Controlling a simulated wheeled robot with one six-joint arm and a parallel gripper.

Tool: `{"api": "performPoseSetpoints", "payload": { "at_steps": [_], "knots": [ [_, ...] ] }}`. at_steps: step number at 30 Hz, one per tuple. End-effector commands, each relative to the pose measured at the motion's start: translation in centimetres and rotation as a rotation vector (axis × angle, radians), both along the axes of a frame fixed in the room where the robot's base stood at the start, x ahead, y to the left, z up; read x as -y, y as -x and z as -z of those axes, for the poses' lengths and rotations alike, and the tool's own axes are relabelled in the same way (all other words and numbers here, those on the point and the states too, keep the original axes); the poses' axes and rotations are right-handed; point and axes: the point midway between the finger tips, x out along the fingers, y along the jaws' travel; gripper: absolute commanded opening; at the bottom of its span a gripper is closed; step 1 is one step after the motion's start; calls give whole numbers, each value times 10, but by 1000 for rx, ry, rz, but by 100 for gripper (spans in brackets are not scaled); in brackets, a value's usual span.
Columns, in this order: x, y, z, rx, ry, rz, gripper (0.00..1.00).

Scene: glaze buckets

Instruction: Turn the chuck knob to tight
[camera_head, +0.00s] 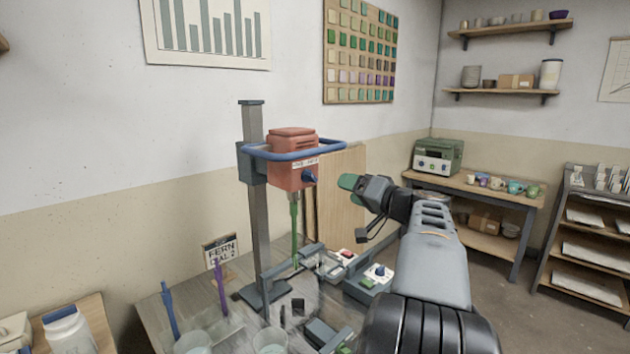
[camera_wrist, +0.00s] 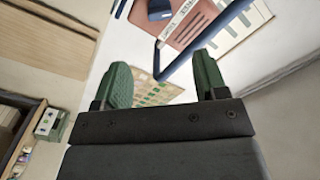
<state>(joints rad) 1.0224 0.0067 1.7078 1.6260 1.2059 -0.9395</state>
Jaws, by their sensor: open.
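A red mixer head (camera_head: 292,148) is mounted on a grey column. A blue knob (camera_head: 309,178) sits on its front face, beside a small white label too small to read here. I take this as the chuck knob, though I cannot read its setting. The knob (camera_wrist: 160,9) also shows at the top of the wrist view. My gripper (camera_head: 349,182) is to the right of the knob, apart from it. In the wrist view its green fingers (camera_wrist: 163,80) are spread with nothing between them.
A blue guard bar (camera_head: 262,155) loops around the mixer head. Below, the workbench (camera_head: 150,312) holds a control box (camera_head: 369,284) with another blue knob, plus buckets and stirrers. A wooden board (camera_head: 342,200) stands behind. A side table (camera_head: 500,192) is at the right.

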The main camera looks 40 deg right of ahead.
Motion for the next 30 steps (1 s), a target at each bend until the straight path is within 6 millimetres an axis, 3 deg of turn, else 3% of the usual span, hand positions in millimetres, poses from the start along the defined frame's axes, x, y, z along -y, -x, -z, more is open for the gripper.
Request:
{"api": "performPoseSetpoints", "payload": {
  "at_steps": [12, 18, 30],
  "knots": [
    [-14, -76, -3, 0, -2, -2, 66],
    [-19, -105, -2, 1, -1, -1, 66],
    [-23, -125, 0, 0, 0, 1, 66]
  ]
}}
